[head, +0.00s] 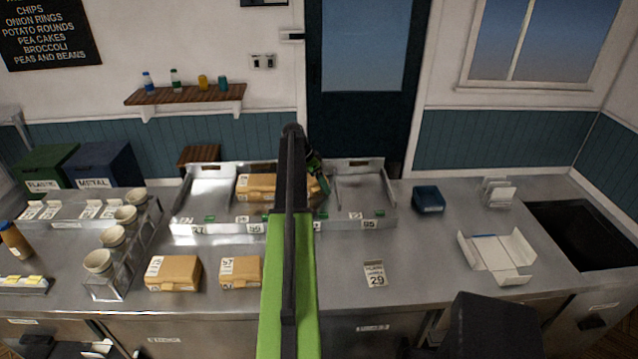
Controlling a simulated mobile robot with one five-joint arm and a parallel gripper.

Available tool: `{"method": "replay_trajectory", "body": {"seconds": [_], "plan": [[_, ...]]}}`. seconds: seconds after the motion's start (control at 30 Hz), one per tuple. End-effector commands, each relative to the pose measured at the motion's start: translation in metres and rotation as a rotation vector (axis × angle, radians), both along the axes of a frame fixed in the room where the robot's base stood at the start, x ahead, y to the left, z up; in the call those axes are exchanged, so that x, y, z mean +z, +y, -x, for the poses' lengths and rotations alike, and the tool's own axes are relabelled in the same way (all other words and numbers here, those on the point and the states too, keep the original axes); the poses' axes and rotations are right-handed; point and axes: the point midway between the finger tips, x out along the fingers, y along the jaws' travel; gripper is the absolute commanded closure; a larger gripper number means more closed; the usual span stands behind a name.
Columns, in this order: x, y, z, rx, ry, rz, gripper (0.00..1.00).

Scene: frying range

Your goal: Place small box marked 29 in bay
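A grey metal tray (182,208) stands on the counter, split into bays with number labels along its front. A tan box (256,186) sits in its middle bay, partly hidden by my arm; some tan shows right of the arm too. Two more tan boxes stand in front: a larger one (173,273) and a smaller one (241,271). Their labels are too small to read surely. A card marked 29 (376,275) lies on the counter at right. My gripper (318,178) is over the tray's middle, mostly hidden behind my arm; its fingers are unclear.
A rack of cups (113,237) stands at left. A dark blue container (428,199), an opened white carton (497,256) and a sink (585,232) are at right. The counter around the card is clear. The tray's left and right bays look empty.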

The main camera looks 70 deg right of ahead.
Motion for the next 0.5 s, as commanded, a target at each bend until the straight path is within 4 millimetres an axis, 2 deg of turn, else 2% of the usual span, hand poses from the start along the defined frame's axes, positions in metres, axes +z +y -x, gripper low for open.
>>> {"method": "replay_trajectory", "body": {"seconds": [0.27,0.37,0.5], "plan": [[0.004,0.0,0.0,0.0,0.0,0.0,0.06],[0.013,0.002,-0.002,0.0,0.0,0.0,0.06],[0.037,0.007,-0.008,0.001,0.0,0.0,0.06]]}}
